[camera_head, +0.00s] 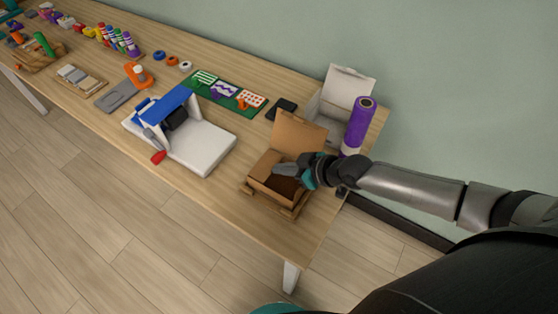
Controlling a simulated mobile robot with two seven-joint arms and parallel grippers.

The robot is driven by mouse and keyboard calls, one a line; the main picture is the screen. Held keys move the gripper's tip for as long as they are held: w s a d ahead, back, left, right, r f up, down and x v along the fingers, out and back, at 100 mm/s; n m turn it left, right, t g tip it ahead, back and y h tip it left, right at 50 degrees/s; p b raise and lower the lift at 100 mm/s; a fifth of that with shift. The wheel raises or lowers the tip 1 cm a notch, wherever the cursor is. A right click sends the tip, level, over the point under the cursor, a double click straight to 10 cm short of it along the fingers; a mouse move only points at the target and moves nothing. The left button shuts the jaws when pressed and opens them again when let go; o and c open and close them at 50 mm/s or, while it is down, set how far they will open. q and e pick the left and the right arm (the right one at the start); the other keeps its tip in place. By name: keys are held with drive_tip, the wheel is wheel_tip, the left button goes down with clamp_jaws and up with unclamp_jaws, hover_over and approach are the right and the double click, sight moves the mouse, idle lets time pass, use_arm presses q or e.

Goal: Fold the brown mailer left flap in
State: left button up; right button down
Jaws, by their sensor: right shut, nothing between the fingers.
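The brown mailer (264,188) is an open cardboard box near the right end of the workbench. Its lid (300,132) stands up at the back. A flap shows low along its front edge, but the left flap is hard to tell from the left wall at this size. My right gripper (284,170) reaches in from the right, over the mailer's opening in front of the lid. It is shut with nothing held, and it hides part of the interior and right side. I cannot tell whether its fingertips touch the cardboard. My left gripper is not in view.
A white open box (346,88) and a purple roll (359,122) stand close behind the mailer, near my right arm. A white and blue machine (200,146) sits to the left. A black phone-like slab (282,109) lies behind. Bare bench (222,192) lies left of the mailer.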

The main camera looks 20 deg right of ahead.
wheel_tip(320, 180, up, 6)
drive_tip(key=p, duration=0.6)
drive_tip(key=s+d+r, duration=0.1)
drive_tip(key=s+d, duration=0.5)
drive_tip(key=s, duration=0.1)
drive_tip(key=shift+s+r, duration=0.35)
drive_tip(key=shift+r, duration=0.05)
